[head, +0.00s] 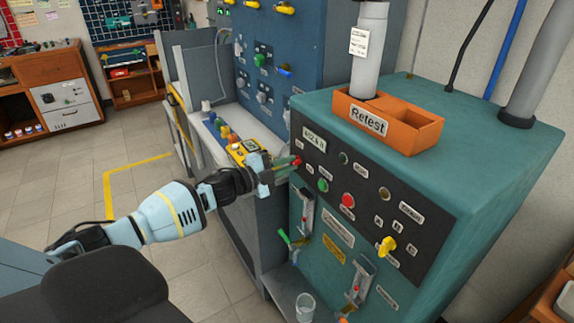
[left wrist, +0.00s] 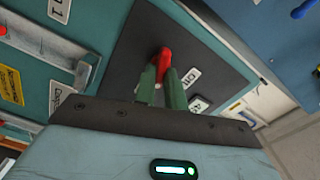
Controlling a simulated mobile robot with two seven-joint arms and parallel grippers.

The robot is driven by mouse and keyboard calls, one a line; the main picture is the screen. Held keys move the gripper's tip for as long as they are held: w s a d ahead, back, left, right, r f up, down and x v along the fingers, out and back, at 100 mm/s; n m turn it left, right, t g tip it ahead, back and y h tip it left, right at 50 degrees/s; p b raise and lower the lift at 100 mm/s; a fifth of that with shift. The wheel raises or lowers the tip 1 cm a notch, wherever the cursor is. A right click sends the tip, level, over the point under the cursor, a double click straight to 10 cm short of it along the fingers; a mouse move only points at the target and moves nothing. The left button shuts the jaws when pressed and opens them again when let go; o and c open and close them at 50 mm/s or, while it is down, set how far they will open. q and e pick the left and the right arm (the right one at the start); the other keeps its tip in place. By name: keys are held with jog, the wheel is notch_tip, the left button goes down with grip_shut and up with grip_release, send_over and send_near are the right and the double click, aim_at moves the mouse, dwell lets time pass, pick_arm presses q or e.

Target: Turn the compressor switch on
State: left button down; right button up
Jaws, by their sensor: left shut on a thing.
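The teal machine's dark panel carries a small red switch lever (head: 297,161) at its left edge, under a display. I take it to be the compressor switch; its name label is not readable. My left gripper (head: 288,167) comes in from the left with its green fingers at this lever. In the left wrist view, my left gripper (left wrist: 162,82) has its fingers closed around the red lever (left wrist: 164,58). A small white label (left wrist: 192,77) sits just to the right of the fingers. The fingers hide the lever's lower part. My right gripper is not in view.
The panel also has a green button (head: 323,185), a red button (head: 348,200) and a yellow knob (head: 387,245). An orange "Retest" tray (head: 420,133) sits on top. A blue valve panel (head: 290,50) stands behind my gripper. Open floor lies to the left.

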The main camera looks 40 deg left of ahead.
pick_arm(q)
jog(key=m, duration=0.4)
jog(key=shift+f+b, duration=0.15)
jog(key=shift+b, duration=0.15)
dwell(0.5)
jog(key=c, duration=1.5)
grip_release()
jog(key=shift+o, duration=0.2)
jog(key=shift+s, duration=0.1)
jog(key=v, duration=0.7)
jog(key=shift+s+b, duration=0.35)
